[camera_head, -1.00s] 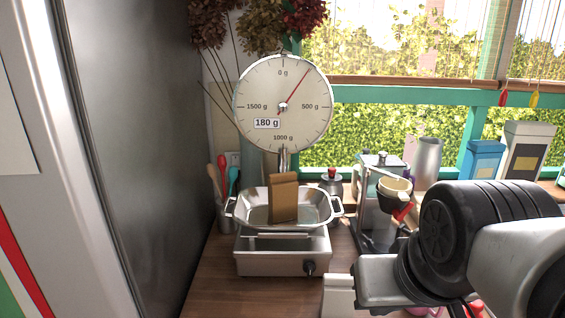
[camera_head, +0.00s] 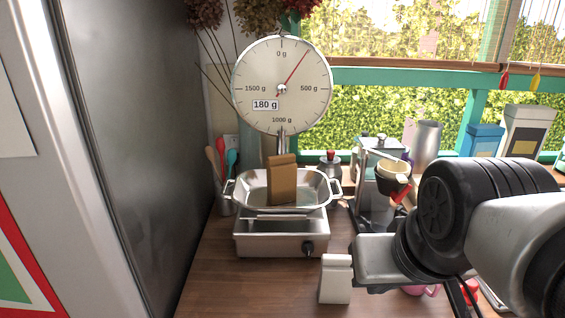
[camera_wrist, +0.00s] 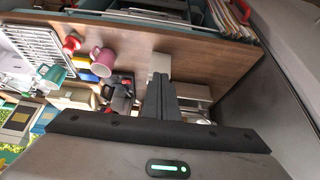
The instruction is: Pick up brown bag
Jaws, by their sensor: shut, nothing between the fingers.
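The brown bag (camera_head: 282,180) stands upright in the metal pan (camera_head: 240,190) of a kitchen scale. The scale's dial (camera_head: 283,75) reads 180 g. My gripper (camera_head: 335,280) is low at the front, to the right of the scale and apart from the bag. In the wrist view its fingers (camera_wrist: 160,98) are together and hold nothing. I cannot make out the bag in the wrist view; part of the scale seems hidden behind the fingers.
A tall grey metal panel (camera_head: 125,150) stands left of the scale. A coffee machine (camera_head: 375,180) stands to the right, behind my arm. A utensil pot (camera_head: 225,205) is at the back left. A pink mug (camera_wrist: 103,62) and a rack (camera_wrist: 38,50) show in the wrist view.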

